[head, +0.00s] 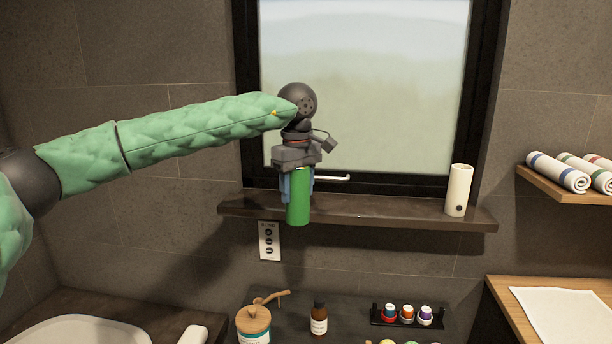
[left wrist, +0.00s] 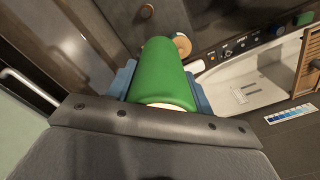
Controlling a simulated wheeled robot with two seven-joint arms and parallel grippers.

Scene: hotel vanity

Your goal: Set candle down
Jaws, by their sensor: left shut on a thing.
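My left gripper (head: 298,188) is shut on a green candle (head: 298,200), a plain upright cylinder. In the head view the candle is in front of the left half of the dark window ledge (head: 370,211), and its lower end shows below the ledge's front edge. I cannot tell whether it touches the ledge. In the left wrist view the green candle (left wrist: 162,75) lies between the blue fingers of my left gripper (left wrist: 160,85), with its pale top end nearest the camera. My right gripper is not in view.
A cream cylinder (head: 458,190) stands at the ledge's right end; the ledge's middle is clear. A window handle (head: 332,178) sticks out above the ledge. Below are a wooden-lidded jar (head: 254,322), a brown bottle (head: 319,319) and small vials (head: 407,314). Rolled towels (head: 560,172) lie on the right shelf.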

